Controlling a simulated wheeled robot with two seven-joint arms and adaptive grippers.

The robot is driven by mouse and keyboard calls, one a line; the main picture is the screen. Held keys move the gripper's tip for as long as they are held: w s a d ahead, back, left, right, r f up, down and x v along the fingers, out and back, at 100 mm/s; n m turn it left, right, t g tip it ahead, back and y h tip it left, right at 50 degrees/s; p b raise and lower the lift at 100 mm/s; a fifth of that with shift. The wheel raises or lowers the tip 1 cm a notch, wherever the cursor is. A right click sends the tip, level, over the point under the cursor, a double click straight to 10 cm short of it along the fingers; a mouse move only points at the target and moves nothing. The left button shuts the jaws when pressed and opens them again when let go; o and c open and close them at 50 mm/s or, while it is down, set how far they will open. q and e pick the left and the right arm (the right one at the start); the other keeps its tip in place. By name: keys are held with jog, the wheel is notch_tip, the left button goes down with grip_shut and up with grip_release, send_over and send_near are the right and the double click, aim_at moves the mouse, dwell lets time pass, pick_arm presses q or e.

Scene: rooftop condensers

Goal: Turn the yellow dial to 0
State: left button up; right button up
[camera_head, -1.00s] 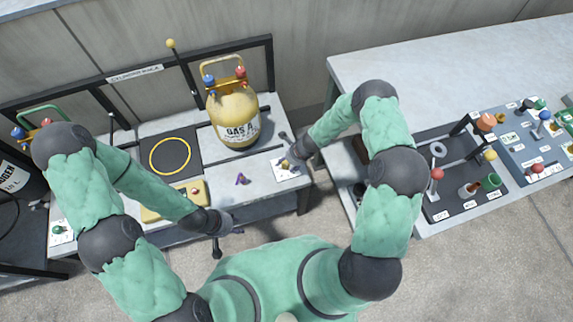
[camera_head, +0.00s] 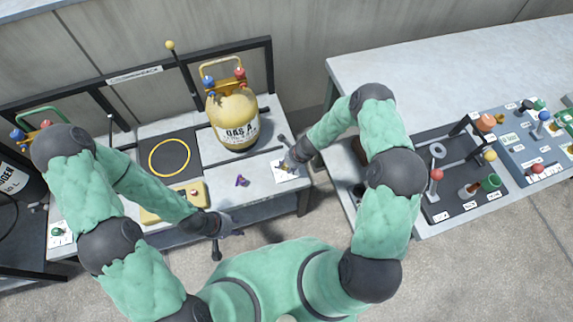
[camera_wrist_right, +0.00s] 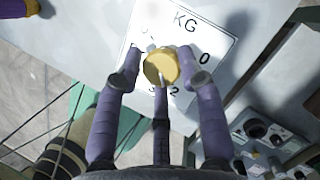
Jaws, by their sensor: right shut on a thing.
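The yellow dial (camera_wrist_right: 157,66) sits on a white plate (camera_wrist_right: 190,30) marked KG, with 0 to its right and 2 and 3 below it. A pale pointer mark on the dial faces down, near the 2; part of the scale is hidden. In the right wrist view, the purple fingers of my right gripper (camera_wrist_right: 162,72) are around the dial and shut on it. In the head view, my right gripper (camera_head: 288,165) covers most of the dial at the rack bench's right end. My left gripper (camera_head: 226,229) hangs at the bench's front edge, its fingers unclear.
A yellow GAS A cylinder (camera_head: 234,120) stands on the bench behind the dial. A small purple object (camera_head: 242,181) lies left of the dial plate. A yellow box (camera_head: 160,205) sits further left. A second table (camera_head: 350,72) with fixtures is on the right.

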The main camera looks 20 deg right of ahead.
jog(key=shift+w+r, duration=0.25)
jog(key=shift+w, duration=0.1)
